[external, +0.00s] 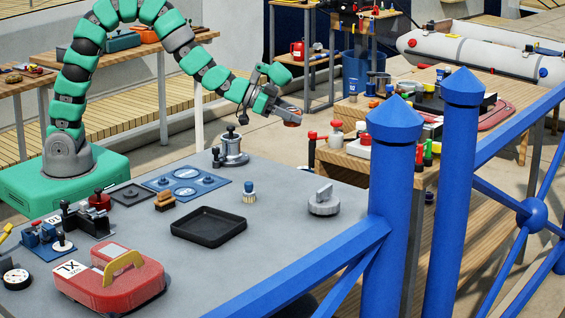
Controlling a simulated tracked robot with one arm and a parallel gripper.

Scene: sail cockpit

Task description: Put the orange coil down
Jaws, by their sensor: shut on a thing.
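My gripper (289,111) is at the end of my green segmented arm, at the upper middle of the external view. It is shut on the orange coil (292,123), of which only a small orange-brown part shows at the fingertips. The rest of the coil is hidden by the gripper. The coil is held in the air, above and to the right of the silver winch (231,148) in the picture. I cannot tell its exact height or whether it is over the grey table (290,255).
Blue railing posts (393,200) rise at the right. A cluttered wooden bench (385,170) stands behind.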

